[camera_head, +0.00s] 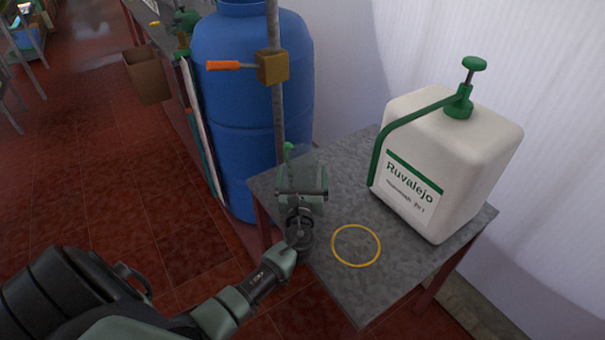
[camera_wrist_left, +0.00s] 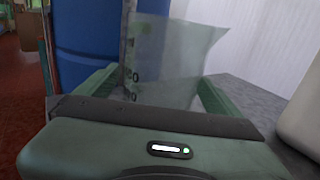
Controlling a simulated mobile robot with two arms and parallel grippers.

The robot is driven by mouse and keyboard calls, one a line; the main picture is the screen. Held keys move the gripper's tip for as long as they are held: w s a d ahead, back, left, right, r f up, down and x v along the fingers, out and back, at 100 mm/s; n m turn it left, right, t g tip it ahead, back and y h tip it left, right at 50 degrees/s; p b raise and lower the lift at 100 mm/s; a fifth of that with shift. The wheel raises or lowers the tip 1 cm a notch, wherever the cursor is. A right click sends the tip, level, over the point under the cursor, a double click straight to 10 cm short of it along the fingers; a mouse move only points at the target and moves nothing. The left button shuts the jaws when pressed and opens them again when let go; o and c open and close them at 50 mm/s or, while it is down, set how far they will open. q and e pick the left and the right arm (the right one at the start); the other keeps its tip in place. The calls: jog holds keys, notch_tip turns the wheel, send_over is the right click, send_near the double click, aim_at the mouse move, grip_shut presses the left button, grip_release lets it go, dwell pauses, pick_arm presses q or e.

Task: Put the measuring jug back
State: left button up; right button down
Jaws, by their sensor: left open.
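The measuring jug (camera_wrist_left: 180,62) is clear, with dark scale marks, and stands roughly upright between the two green fingers of my left gripper in the left wrist view. Its lower part is hidden behind the gripper body. In the head view my left gripper (camera_head: 303,172) is over the back-left part of the grey table (camera_head: 345,185), and the jug can hardly be made out there. The gripper is open, its fingers on both sides of the jug; I cannot tell whether they touch it. A yellow ring (camera_head: 356,226) marks the tabletop at the front, bare inside.
A white Ruvalejo canister (camera_head: 450,150) with a green pump stands on the right of the table. A blue barrel (camera_head: 235,110) and a grey pole with an orange-handled tap (camera_head: 225,65) are behind my gripper. A cardboard box (camera_head: 147,78) is at the back left.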

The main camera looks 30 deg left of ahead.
pick_arm(q)
jog(key=shift+r, duration=0.3)
jog(key=v, duration=1)
jog(key=shift+s+d+f, duration=0.2)
jog(key=shift+s, duration=0.15)
jog(key=shift+s+d+r, duration=0.1)
jog(key=shift+s+d, duration=0.2)
jog(key=shift+s, duration=0.25)
